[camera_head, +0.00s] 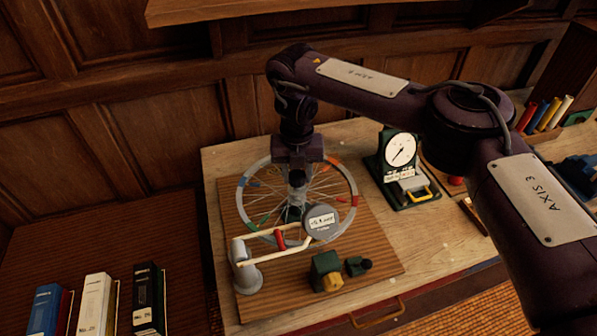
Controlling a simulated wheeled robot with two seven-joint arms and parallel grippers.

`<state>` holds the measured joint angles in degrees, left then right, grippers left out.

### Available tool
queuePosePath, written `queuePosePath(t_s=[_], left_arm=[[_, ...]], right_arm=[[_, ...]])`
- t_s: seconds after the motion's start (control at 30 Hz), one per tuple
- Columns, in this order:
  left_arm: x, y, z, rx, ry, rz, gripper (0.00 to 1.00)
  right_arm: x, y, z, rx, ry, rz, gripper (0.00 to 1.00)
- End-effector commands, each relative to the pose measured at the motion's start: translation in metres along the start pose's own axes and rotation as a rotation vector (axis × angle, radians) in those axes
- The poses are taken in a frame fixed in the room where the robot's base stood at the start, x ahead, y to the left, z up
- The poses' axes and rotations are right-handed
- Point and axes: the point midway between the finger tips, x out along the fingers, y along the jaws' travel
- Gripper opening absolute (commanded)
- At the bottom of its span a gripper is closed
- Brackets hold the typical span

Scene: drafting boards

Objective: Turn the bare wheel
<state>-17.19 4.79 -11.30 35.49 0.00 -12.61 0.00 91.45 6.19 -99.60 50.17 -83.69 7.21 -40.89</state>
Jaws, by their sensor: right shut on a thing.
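The bare wheel (346,175) is a grey spoked rim with no tyre and with coloured patches, blue, orange, red and green, around it. It lies over a ribbed brown board on the table. My right gripper (295,203) points straight down at the middle of the wheel. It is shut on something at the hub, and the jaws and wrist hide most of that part. A round grey labelled head (321,222) on a cream jointed arm covers part of the near right rim. My left gripper is not in view.
The ribbed board (385,257) also bears the jointed arm's grey base (246,274) and a dark green block (324,268) with a yellow part. A dial gauge (401,149) stands right of the wheel. Binders (95,303) stand at lower left. My right arm crosses above the table.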

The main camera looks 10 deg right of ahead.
Motion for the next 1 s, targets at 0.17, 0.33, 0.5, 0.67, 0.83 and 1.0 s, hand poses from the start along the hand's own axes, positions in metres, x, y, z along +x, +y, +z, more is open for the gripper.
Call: queuePosePath(t_s=[0.17, 0.33, 0.5, 0.67, 0.83, 1.0], left_arm=[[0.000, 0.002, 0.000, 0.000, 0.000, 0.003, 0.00], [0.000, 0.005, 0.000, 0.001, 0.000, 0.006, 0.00], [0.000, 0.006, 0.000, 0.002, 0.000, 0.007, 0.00], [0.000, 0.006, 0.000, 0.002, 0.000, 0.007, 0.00], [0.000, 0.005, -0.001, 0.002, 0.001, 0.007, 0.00], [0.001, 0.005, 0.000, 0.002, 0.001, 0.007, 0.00]], right_arm=[[-0.001, 0.000, 0.002, 0.000, -0.006, 0.001, 0.38], [-0.001, 0.000, 0.001, 0.000, -0.005, 0.000, 0.59], [-0.001, 0.000, 0.001, 0.000, -0.003, 0.000, 0.59], [-0.005, 0.000, 0.001, -0.001, -0.004, 0.000, 0.59], [-0.031, -0.001, 0.002, -0.002, -0.009, -0.002, 0.59], [-0.059, 0.000, 0.002, -0.002, -0.008, -0.002, 0.59]])
